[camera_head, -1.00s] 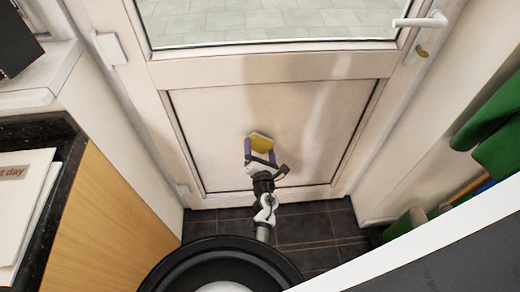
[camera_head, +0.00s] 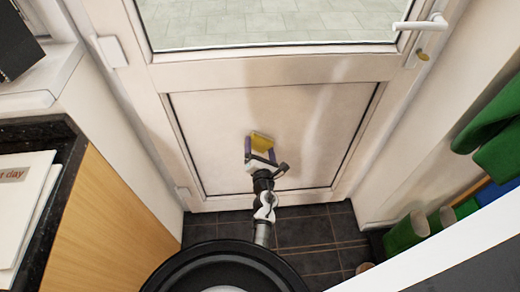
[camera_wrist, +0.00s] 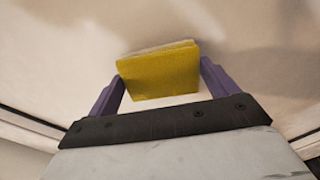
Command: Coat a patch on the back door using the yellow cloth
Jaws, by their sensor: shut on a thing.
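The back door (camera_head: 230,112) is white, with a glass pane above and a recessed lower panel. My gripper (camera_head: 262,150) is in front of the lower part of that panel. It is shut on the yellow cloth (camera_head: 263,142), a folded, block-like piece. In the wrist view the cloth (camera_wrist: 158,72) sits between the two purple fingers (camera_wrist: 160,88), its far edge at or very near the panel surface (camera_wrist: 80,40). I cannot tell for certain whether it touches. Faint lighter and darker streaks show on the panel to the right of the cloth.
A door handle (camera_head: 420,25) is at the upper right. A wooden cabinet (camera_head: 95,225) with a dark worktop (camera_head: 40,133) and papers (camera_head: 22,200) stands at left. Green items (camera_head: 490,130) and a white edge (camera_head: 450,250) are at right. Dark floor tiles (camera_head: 305,232) are clear below the door.

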